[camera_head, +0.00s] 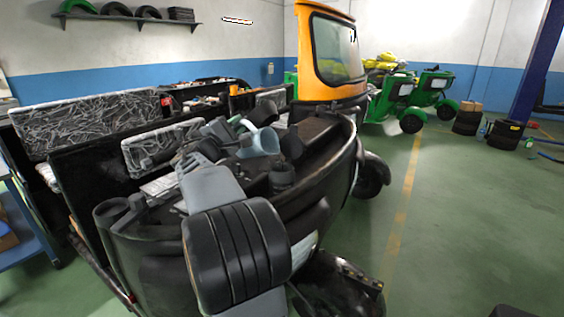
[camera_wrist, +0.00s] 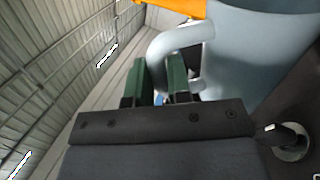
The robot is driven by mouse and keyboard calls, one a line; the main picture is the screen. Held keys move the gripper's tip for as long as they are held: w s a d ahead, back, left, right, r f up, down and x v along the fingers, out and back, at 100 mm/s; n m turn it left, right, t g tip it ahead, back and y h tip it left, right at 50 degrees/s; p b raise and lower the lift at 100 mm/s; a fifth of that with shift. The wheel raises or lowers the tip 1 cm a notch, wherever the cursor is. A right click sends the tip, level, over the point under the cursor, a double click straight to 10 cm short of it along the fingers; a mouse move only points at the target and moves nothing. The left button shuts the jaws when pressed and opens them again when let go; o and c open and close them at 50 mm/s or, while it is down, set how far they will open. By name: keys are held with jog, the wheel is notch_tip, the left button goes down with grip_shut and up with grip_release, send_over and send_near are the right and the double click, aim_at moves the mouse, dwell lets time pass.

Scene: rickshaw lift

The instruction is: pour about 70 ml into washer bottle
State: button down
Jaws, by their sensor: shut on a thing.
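My gripper (camera_head: 242,124) reaches over the open engine bay of the black and yellow rickshaw (camera_head: 330,110). In the wrist view its two green fingers (camera_wrist: 162,82) are closed around the handle of a pale blue-grey jug (camera_wrist: 240,60). The jug (camera_head: 262,142) also shows small in the head view, above the bay. Its contents are hidden, and I cannot tell how far it is tilted. A small round opening with a pale rim (camera_wrist: 292,142) shows at the lower right of the wrist view. I cannot tell whether it is the washer bottle's neck.
Dark rounded parts (camera_head: 283,176) of the vehicle lie close below the jug. A blue cart (camera_head: 28,240) is at the far left. Green floor (camera_head: 470,220) is open on the right.

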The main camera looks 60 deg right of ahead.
jog(key=shift+w+d+f+n+t+y+p, duration=0.2)
jog(key=shift+w+f+n+t, duration=0.35)
jog(key=shift+n, duration=0.65)
jog(key=shift+w+d+f+n+t+y+p, duration=0.15)
jog(key=shift+w+f+n+t, duration=0.35)
jog(key=shift+n, duration=0.7)
jog(key=shift+a+f, duration=0.1)
jog(key=shift+f, duration=0.1)
jog(key=shift+r, duration=0.1)
jog(key=w+d+f+n+y+p, duration=0.1)
jog(key=w+n+p, duration=0.1)
jog(key=n+p, duration=0.1)
jog(key=w+f+n+y+p, duration=0.1)
jog(key=w+f+n+p, duration=0.1)
jog(key=n+p, duration=0.2)
jog(key=w+d+f+n+t+y+p, duration=0.1)
jog(key=w+f+n+p, duration=0.1)
jog(key=w+n+p, duration=0.1)
jog(key=shift+d+f+n+p, duration=0.1)
jog(key=shift+d+n+p, duration=0.2)
jog(key=shift+p, duration=0.6)
jog(key=shift+w+f, duration=0.1)
dwell(1.9)
